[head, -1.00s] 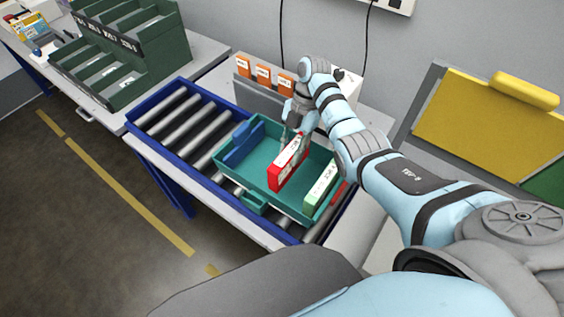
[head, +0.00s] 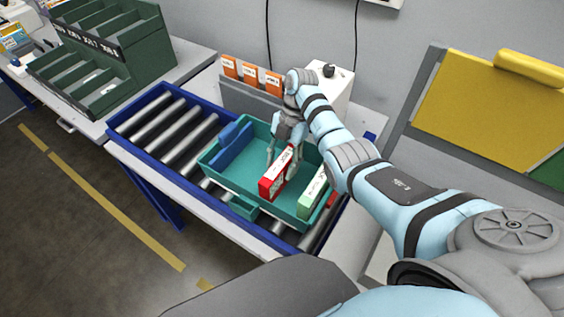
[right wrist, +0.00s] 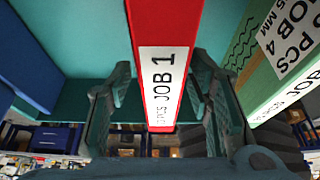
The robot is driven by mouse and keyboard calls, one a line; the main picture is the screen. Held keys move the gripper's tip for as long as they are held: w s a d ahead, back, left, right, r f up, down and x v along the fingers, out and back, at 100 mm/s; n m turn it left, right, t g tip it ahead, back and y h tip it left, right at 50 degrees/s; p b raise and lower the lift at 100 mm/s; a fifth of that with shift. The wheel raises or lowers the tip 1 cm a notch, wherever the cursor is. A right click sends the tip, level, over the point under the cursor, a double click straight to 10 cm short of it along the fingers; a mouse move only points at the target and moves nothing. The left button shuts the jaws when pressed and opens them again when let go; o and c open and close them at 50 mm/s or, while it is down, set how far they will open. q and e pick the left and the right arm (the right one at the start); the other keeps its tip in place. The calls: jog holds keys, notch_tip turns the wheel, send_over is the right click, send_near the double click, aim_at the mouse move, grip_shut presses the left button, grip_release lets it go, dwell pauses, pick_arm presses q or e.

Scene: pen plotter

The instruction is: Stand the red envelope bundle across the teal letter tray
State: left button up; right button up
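The red envelope bundle (head: 272,188), with a white "JOB 1" label, stands upright inside the teal letter tray (head: 228,187). It is between a blue bundle (head: 232,146) on the left and a mint green bundle (head: 312,194) on the right, apart from both. My right gripper (head: 281,153) is over the red bundle. In the right wrist view its fingers (right wrist: 163,80) lie on either side of the red bundle (right wrist: 168,30), with a small gap on each side, so it looks open. The bundle's base is hidden in the head view. My left gripper is not in view.
The tray sits on a blue-framed roller conveyor (head: 177,122) with bare rollers to its left. A grey rack with orange cards (head: 250,75) and a white box (head: 331,86) stand behind. A dark green sorter (head: 110,55) is at the back left.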

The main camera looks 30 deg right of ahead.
jog(key=shift+r, duration=0.35)
jog(key=p+v, duration=0.4)
jog(key=v, duration=0.7)
jog(key=shift+r, duration=0.35)
jog(key=shift+w+d, duration=0.1)
